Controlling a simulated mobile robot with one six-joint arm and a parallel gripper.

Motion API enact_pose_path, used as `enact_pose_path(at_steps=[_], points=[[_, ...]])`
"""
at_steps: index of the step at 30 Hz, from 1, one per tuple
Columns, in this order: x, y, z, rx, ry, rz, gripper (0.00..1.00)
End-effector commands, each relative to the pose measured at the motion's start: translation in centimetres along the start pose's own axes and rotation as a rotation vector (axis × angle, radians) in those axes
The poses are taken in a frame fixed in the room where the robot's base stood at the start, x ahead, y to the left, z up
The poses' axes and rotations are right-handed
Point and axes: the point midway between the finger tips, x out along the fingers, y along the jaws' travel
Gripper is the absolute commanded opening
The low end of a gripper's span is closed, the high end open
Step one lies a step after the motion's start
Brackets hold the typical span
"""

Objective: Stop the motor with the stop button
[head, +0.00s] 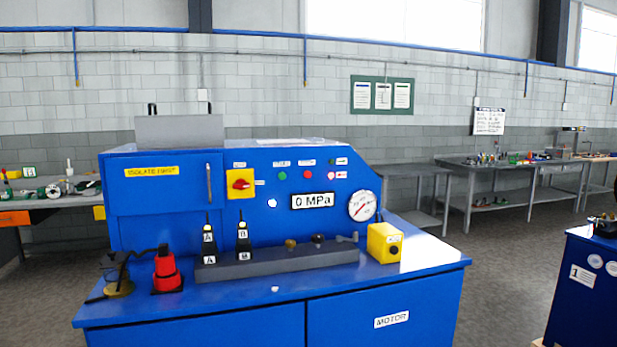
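A blue machine bench (240,318) stands in front of me, with a "MOTOR" label (391,319) on its front. Its upright panel carries a green button (282,176) and, just right of it, a red button (308,174). Each has a small label above, too small to read, so the red one only looks like the stop button. A red rotary switch on a yellow plate (240,184) is left of them. The display (312,200) reads 0 MPa. My gripper is not in view.
A dial gauge (362,206) is at the panel's right. A yellow box with a black button (385,242), a grey block with levers (275,262) and a red fitting (166,272) stand on the bench top. Another blue unit (580,290) is at right. Floor between them is clear.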

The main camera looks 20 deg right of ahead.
Motion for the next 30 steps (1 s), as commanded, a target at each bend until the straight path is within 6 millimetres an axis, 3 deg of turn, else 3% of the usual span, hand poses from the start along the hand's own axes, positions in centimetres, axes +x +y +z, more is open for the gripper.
enact_pose_path(at_steps=[1,5,30], points=[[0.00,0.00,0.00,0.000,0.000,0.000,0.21],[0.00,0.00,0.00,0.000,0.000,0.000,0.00],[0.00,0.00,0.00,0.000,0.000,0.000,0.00]])
